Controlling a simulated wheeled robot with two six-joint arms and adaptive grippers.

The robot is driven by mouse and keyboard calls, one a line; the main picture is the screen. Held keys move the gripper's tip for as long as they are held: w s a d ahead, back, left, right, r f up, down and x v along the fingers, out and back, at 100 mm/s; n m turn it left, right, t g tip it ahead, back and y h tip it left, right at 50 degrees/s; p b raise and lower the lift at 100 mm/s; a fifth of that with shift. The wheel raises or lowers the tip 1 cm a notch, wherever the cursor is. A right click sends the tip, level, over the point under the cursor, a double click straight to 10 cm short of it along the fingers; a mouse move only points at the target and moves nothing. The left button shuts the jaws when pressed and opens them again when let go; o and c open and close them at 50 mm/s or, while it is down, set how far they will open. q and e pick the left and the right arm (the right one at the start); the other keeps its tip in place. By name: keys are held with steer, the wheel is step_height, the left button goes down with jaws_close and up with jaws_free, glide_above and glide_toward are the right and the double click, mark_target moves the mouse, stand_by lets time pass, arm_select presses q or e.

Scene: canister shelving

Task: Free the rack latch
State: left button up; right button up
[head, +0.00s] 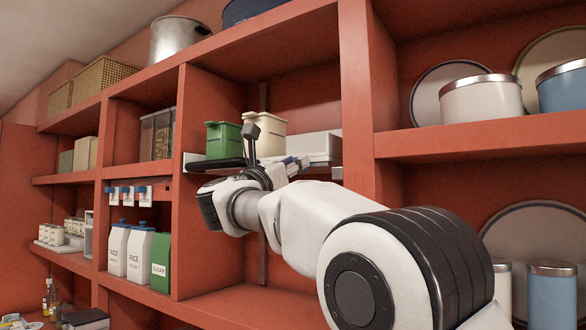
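A pull-out rack with a white rail (193,165) sits in the middle compartment of the red shelving. It bears a green bin (222,141), a cream bin (272,138) and a grey-white box (318,146). A dark grey knob on a thin stem (251,132) stands up in front of the bins. It may be the latch lever, but I cannot tell for sure. My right gripper (262,172) is at the rack's front, by the foot of this stem. Its fingers are dark and partly hidden by my wrist, so contact and opening are unclear. My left gripper is out of view.
Rice and sugar cartons (140,252) stand in the compartment at lower left. A shelf divider (357,90) rises just right of the rack. Canisters (481,98) and round trays stand at right. The space under the rack looks largely empty.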

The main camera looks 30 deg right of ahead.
steer(key=v, duration=1.1)
steer(key=shift+w+a+f, duration=0.25)
steer(key=shift+a+f, duration=0.1)
steer(key=shift+a, duration=0.1)
steer(key=shift+a, duration=0.1)
